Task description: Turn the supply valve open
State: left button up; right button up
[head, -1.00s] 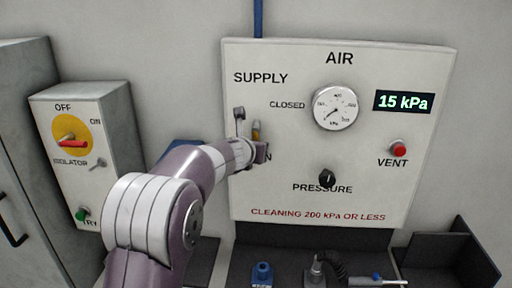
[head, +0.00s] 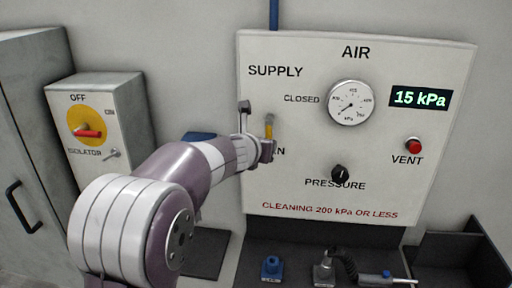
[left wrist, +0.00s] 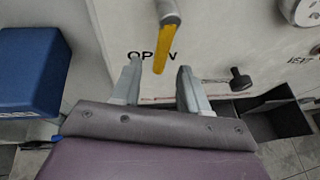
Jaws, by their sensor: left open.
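The supply valve has a yellow handle (head: 268,128), partly hidden by my left gripper in the head view. In the left wrist view, the yellow handle (left wrist: 165,48) hangs down from a grey metal end, its tip over the word OPEN. My left gripper (head: 267,150) is at the panel's left side, just below the handle. In the wrist view, the left gripper (left wrist: 159,84) is open and empty. The handle tip lies above the gap between its two fingers; I cannot tell whether they touch. My right gripper is not in view.
The AIR panel (head: 330,190) carries a gauge (head: 350,103), a 15 kPa display (head: 420,97), a red VENT button (head: 413,145) and a black PRESSURE knob (head: 340,174). An isolator box (head: 125,110) stands left. Below are a blue fitting (head: 271,268) and a hose tool (head: 385,278).

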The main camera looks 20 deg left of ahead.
pick_arm(q)
jog(key=v, duration=0.6)
jog(key=shift+s+p, duration=0.35)
jog(key=shift+p, duration=0.1)
